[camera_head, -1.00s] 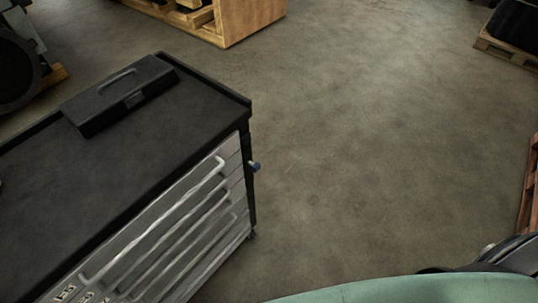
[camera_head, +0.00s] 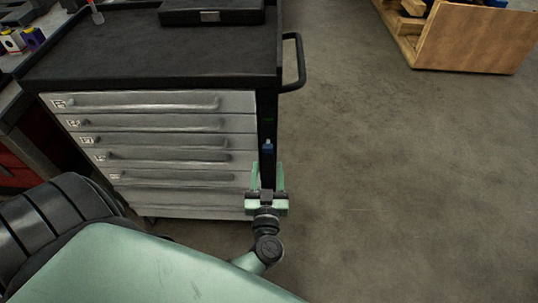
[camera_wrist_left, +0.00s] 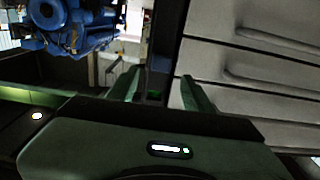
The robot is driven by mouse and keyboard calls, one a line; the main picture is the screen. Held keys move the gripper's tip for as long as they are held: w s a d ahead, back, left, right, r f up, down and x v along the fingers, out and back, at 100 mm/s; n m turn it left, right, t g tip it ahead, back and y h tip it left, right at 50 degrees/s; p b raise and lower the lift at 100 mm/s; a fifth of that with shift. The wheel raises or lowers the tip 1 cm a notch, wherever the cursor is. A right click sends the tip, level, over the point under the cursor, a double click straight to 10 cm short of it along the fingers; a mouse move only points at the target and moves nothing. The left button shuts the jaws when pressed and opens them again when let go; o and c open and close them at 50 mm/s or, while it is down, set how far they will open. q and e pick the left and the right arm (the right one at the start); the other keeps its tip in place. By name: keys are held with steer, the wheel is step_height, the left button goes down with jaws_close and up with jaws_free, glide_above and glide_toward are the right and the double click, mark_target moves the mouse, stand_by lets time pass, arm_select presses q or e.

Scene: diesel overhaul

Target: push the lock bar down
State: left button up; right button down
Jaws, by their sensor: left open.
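The grey-fronted tool cabinet (camera_head: 235,107) stands at left with its drawers shut. A dark upright strip (camera_head: 267,112), which looks like the lock bar, runs down its right front edge. A small blue tab (camera_head: 268,146) sits on this strip. My left gripper (camera_head: 268,170) is open and empty, fingers pointing up, just below the blue tab in the picture. Whether it touches the strip, I cannot tell. In the left wrist view my open fingers (camera_wrist_left: 158,82) flank the dark edge beside the drawer fronts (camera_wrist_left: 250,65). My right gripper is out of view.
A black case (camera_head: 210,14) lies on the cabinet top, and a black side handle (camera_head: 299,62) sticks out at its right. A wooden crate (camera_head: 470,40) stands at the back right. The floor (camera_head: 400,180) right of the cabinet is clear. A blue engine (camera_wrist_left: 70,25) shows in the left wrist view.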

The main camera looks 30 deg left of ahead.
mark_target(268, 151)
arm_select(q)
steer(key=x, duration=0.5)
steer(key=shift+w+a, duration=0.2)
steer(key=shift+a, duration=0.1)
steer(key=shift+w+a, duration=0.25)
steer(key=shift+w, duration=0.35)
jaws_close()
stand_by(0.6)
